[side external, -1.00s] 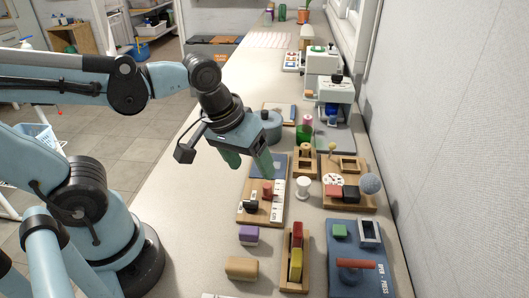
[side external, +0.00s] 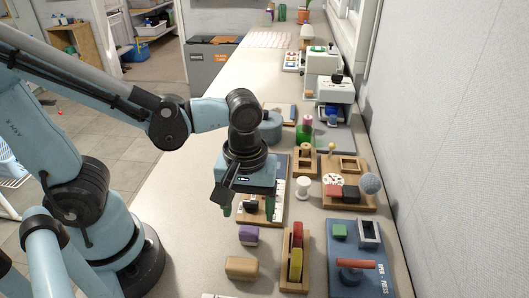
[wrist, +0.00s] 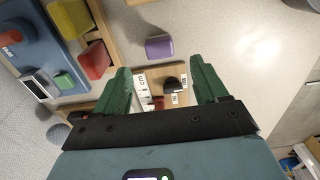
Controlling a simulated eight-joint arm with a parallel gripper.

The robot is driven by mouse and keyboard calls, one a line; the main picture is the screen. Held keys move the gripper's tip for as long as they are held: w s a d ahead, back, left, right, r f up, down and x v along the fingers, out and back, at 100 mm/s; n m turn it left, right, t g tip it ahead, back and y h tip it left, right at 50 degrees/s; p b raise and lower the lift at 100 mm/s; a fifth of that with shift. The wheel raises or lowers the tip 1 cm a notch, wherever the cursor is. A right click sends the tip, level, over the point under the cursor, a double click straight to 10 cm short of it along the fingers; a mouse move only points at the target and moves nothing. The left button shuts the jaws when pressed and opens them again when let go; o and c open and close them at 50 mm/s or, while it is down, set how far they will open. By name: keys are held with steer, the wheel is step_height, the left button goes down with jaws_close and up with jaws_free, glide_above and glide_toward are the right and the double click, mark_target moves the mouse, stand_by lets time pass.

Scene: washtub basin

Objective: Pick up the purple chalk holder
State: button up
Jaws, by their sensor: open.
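The purple chalk holder (side external: 249,235) is a small purple block lying on the counter, in front of the wooden board and behind a tan block. In the wrist view the purple chalk holder (wrist: 159,47) lies just past the fingertips, roughly centred between them. My gripper (side external: 248,211) points down above the wooden board, a little behind the purple chalk holder. Its green fingers are apart and nothing is held between them. The open gripper (wrist: 160,75) also shows in the wrist view, with the board visible between its fingers.
The wooden board (side external: 245,219) carries black, red and white pieces. A tan block (side external: 242,268) lies in front of the purple holder. A wooden tray (side external: 286,270) with red and yellow blocks stands to its right, and a blue press board (side external: 340,285) beyond. Counter left of the holder is clear.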

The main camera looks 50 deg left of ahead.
mark_target(249, 229)
steer(key=shift+s+d+f, duration=0.1)
steer(key=shift+f, duration=1.55)
steer(key=shift+s+d+f, duration=0.1)
steer(key=shift+f, duration=1.55)
steer(key=c, duration=1.1)
steer(key=shift+c, duration=0.2)
steer(key=shift+r, duration=0.2)
steer(key=shift+r, duration=0.9)
step_height(249, 229, up, 2)
steer(key=shift+s+r, duration=0.1)
steer(key=shift+s, duration=0.05)
steer(key=s+d+r, duration=0.6)
steer(key=s, duration=0.3)
steer(key=shift+d+r, duration=0.3)
steer(key=shift+d, duration=0.1)
steer(key=shift+s, duration=0.1)
